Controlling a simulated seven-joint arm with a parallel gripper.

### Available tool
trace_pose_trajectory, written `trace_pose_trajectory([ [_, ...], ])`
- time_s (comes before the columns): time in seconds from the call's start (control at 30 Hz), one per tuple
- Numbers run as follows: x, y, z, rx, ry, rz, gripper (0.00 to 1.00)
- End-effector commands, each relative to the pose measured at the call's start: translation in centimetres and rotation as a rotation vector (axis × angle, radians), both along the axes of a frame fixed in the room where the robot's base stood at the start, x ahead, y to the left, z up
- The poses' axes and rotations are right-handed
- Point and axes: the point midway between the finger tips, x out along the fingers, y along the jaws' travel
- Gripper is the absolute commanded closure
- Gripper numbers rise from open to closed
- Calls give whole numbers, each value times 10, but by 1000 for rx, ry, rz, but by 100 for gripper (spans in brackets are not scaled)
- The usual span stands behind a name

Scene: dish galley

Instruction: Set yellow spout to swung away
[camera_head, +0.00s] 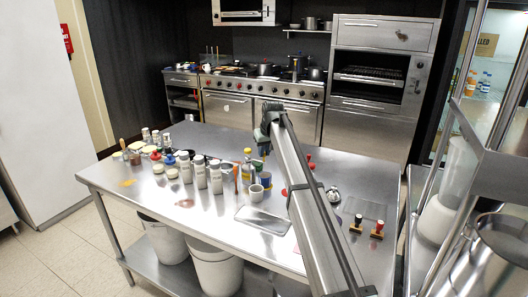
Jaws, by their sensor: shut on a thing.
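My gripper (263,154) hangs from the dark end of my arm over the middle of the steel table. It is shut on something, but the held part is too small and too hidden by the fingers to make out. A small yellow piece (247,151) shows just left of the fingertips, at the top of a bottle-like thing. It may be the yellow spout; its shape and swing position are not clear. Whether the gripper touches either one cannot be told.
Grey cups (256,193) stand below the gripper, and a flat tray (262,220) lies in front. Several white-capped shakers (200,171) line up to the left. Two stamp-like things (377,230) stand at the right. My arm hides part of the table's right half.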

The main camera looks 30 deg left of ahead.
Motion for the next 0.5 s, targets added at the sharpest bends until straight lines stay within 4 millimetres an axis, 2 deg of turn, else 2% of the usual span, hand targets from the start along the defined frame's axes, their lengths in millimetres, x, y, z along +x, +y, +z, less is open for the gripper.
trace_pose_trajectory([
  [0.5, 35, 8, 1, 1, 1, 425, 100],
])
